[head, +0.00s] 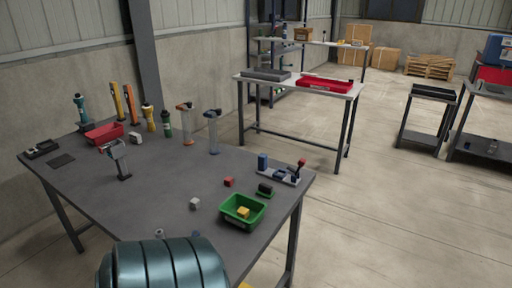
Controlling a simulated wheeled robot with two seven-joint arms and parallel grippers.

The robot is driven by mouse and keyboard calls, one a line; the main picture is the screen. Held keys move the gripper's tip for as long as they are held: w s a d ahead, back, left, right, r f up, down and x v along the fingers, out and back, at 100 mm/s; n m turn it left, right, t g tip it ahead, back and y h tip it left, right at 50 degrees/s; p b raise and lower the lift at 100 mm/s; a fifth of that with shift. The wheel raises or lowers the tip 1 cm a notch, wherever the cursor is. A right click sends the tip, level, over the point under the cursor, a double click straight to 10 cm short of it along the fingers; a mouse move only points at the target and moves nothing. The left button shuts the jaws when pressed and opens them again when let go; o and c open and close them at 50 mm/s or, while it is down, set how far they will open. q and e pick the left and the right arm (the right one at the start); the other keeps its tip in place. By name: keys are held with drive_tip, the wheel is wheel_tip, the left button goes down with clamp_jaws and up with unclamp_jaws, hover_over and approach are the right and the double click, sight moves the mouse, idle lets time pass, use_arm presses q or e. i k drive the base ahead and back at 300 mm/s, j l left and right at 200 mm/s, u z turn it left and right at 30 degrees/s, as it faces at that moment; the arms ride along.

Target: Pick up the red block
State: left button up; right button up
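The red block (229,182) is a small cube lying on the dark grey table (150,205), near its right part. It stands apart from the green bin (242,210), which is in front of it and to the right. A light grey block (195,203) lies on the table to its left and nearer to me. Neither of my grippers can be made out in the head view.
The green bin holds a yellow block (243,212). A fixture with a red-knobbed lever (297,170) stands at the right edge. Several upright tools and a red bin (104,134) stand at the back left. A large teal ribbed shape (165,265) covers the near edge.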

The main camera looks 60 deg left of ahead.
sight(229, 181)
drive_tip(key=i+l+u, duration=0.25)
drive_tip(key=i, duration=0.2)
drive_tip(key=i+l+u, duration=0.1)
drive_tip(key=i+u, duration=0.15)
drive_tip(key=i, duration=0.2)
drive_tip(key=i+u, duration=0.55)
drive_tip(key=u, duration=0.25)
drive_tip(key=i+l+u, duration=0.1)
drive_tip(key=i+u, duration=0.3)
drive_tip(key=i+l+u, duration=0.15)
drive_tip(key=u, duration=0.25)
drive_tip(key=i+l+u, duration=0.25)
drive_tip(key=u, duration=0.25)
drive_tip(key=i+l+u, duration=0.35)
drive_tip(key=u, duration=0.15)
drive_tip(key=i+l+u, duration=0.2)
drive_tip(key=l+u, duration=0.3)
drive_tip(key=j, duration=0.1)
